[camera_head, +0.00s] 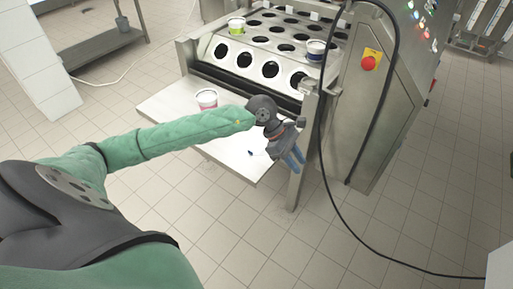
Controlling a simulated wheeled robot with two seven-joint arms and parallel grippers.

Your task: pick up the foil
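No foil can be clearly made out in the head view. A small blue piece (250,153) lies on the white shelf (170,106) at the front of the machine; it is too small to identify. My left gripper (295,161) is at the shelf's right end, beside the machine's front leg, with its blue fingers pointing down and right. The fingers are too small to show whether they are open, and I see nothing between them. My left wrist hides part of the shelf. My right gripper is out of view.
A red-and-white cup (207,99) stands on the shelf. A green-rimmed cup (236,26) and a purple cup (316,50) sit at the filler's holed plate (262,45). A red emergency button (369,63) is on the steel cabinet.

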